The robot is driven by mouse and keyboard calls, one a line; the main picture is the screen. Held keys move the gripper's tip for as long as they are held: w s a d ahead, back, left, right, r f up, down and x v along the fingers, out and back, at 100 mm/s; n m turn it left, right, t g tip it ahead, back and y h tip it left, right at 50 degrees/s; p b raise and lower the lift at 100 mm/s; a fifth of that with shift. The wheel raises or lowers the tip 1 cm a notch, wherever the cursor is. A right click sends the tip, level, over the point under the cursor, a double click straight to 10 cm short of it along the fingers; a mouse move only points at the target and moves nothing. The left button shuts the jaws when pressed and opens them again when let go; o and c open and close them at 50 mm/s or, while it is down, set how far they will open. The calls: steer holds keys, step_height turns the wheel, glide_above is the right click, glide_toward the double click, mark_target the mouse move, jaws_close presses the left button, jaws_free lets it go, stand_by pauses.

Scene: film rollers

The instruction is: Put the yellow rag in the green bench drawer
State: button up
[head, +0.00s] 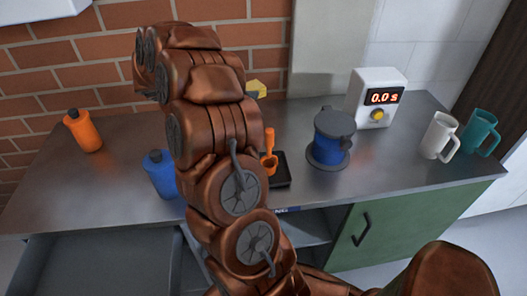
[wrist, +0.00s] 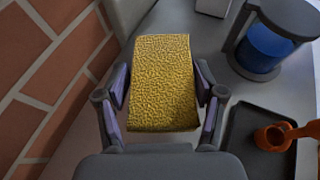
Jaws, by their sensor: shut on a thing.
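My gripper (wrist: 161,88) is shut on the yellow rag (wrist: 163,70), a textured block-like piece held between its two fingers in the wrist view. In the head view only a small yellow corner of the rag (head: 258,86) shows behind my arm, near the back wall; my gripper is hidden there. The rag appears to be above the back of the grey bench top (head: 340,195). At the lower left, what looks like a pulled-out grey drawer (head: 95,243) shows under the bench edge, cut off by the frame. A green front with a black handle (head: 362,228) is at the right.
An orange bottle (head: 83,132) and a blue bottle (head: 161,175) stand left. A black tray (head: 282,172) with an orange cup (head: 269,160), a blue tank (head: 330,140), a timer (head: 375,98), a white mug (head: 437,137) and a teal mug (head: 478,133) stand right.

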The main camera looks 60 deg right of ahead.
steer(key=s+d+f+m+g+y, duration=0.1)
steer(key=s+f+m+g+y, duration=0.35)
steer(key=s, duration=0.75)
glide_above(279, 141)
steer(key=shift+h, duration=0.35)
step_height(279, 141, down, 5)
steer(key=shift+f, duration=2.5)
steer(key=shift+f, duration=0.1)
steer(key=o, duration=1.2)
steer(key=shift+c, duration=0.2)
